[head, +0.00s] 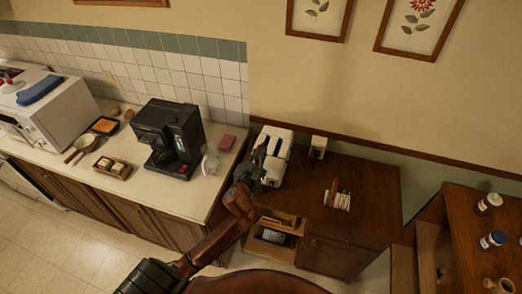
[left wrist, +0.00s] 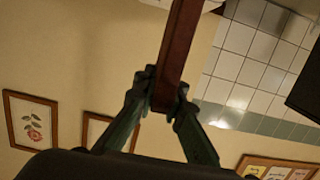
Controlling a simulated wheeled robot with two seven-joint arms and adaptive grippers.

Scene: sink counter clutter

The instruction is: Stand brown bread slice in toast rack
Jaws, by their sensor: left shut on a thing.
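My left gripper (head: 262,154) is over the white toaster (head: 277,168) on the dark wooden cabinet. In the left wrist view its fingertips (left wrist: 166,98) are shut on a brown slab seen edge-on, which appears to be the brown bread slice (left wrist: 178,45). The slice is hard to make out in the head view. A small pale slatted thing, apparently the toast rack (head: 341,202), stands on the cabinet to the right of the gripper. Something brown shows at its back; I cannot tell what it is. My right gripper is not in view.
A black coffee machine (head: 169,137), a glass jug (head: 211,160) and a pink sponge (head: 227,142) stand on the pale counter to the left. A small white box (head: 318,147) stands behind the rack. An open drawer (head: 276,236) juts out below the cabinet top. The cabinet's right part is clear.

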